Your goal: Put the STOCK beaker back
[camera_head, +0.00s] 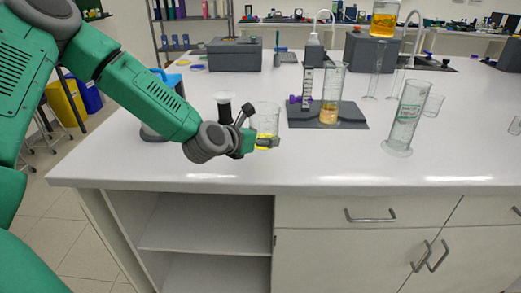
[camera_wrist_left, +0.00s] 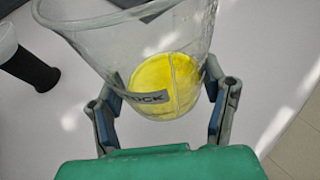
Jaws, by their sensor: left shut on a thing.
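The STOCK beaker (camera_head: 266,117) is clear glass with a little yellow liquid at its bottom. It is near the front edge of the white bench, left of the middle. My left gripper (camera_head: 266,144) is shut around its lower part. In the left wrist view the beaker (camera_wrist_left: 120,40) shows its STOCK label between the two fingers of my left gripper (camera_wrist_left: 165,98). It looks upright in the head view; whether its base touches the bench I cannot tell. My right gripper is not in view.
A black-and-white item (camera_head: 224,106) stands just left of the beaker. A tall empty cylinder (camera_head: 407,115) stands to the right. The front middle bench (camera_head: 325,158) is clear.

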